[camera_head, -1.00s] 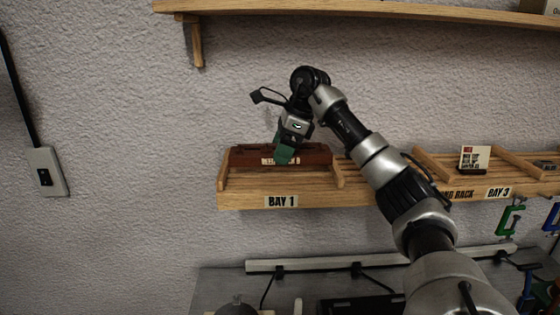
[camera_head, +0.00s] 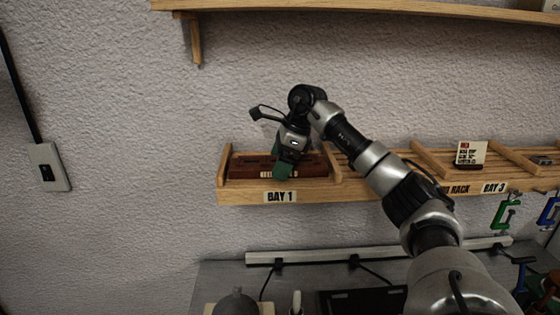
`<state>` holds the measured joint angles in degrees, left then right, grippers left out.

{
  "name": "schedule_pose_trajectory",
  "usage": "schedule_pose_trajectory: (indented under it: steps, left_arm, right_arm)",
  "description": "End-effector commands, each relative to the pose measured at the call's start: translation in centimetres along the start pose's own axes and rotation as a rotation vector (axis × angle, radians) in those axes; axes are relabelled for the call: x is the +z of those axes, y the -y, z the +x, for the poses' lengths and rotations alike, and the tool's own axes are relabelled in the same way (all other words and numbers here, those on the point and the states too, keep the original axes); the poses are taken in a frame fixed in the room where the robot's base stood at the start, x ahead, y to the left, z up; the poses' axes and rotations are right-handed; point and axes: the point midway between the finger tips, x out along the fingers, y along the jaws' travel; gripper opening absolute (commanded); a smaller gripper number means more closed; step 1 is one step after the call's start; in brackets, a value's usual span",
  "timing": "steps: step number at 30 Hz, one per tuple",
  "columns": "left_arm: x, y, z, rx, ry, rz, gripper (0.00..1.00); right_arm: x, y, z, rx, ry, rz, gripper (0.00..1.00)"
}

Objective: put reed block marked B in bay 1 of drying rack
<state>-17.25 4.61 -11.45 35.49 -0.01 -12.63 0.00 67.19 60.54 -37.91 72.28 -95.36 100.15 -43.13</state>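The reed block (camera_head: 312,165) is a long dark red-brown bar with a pale label, partly hidden by my gripper's green fingertips. It lies level in bay 1 (camera_head: 280,197) of the wooden drying rack (camera_head: 335,189), between the left and right dividers. It looks down at the rack's floor, but I cannot see its underside. My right gripper (camera_head: 284,168) comes from above and is shut on the reed block near its middle. My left gripper is not in view.
Another bay holds a small dark block with a white card (camera_head: 470,154). A wooden shelf (camera_head: 350,12) runs above the rack. Green clamps (camera_head: 505,211) and blue clamps hang at the right. A grey bench with several items lies below.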

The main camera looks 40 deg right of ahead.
Motion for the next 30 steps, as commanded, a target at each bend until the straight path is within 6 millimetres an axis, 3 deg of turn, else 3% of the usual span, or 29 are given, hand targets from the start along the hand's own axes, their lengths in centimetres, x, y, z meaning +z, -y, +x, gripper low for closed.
schedule_pose_trajectory:
  steps: [11, 19, 25, 30]
  left_arm:
    - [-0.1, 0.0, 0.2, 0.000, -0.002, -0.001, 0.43]
    - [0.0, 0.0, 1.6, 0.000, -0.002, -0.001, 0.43]
    - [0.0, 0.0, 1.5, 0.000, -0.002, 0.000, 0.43]
    - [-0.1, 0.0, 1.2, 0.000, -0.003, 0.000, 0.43]
  right_arm:
    - [0.1, 0.1, -1.0, -0.002, 0.002, 0.000, 0.96]
    - [0.1, 0.0, -6.4, -0.004, 0.006, -0.001, 0.96]
    - [0.2, 0.0, -10.5, -0.002, 0.002, 0.000, 0.96]
    - [0.2, 0.0, -12.0, -0.001, 0.001, 0.000, 0.96]
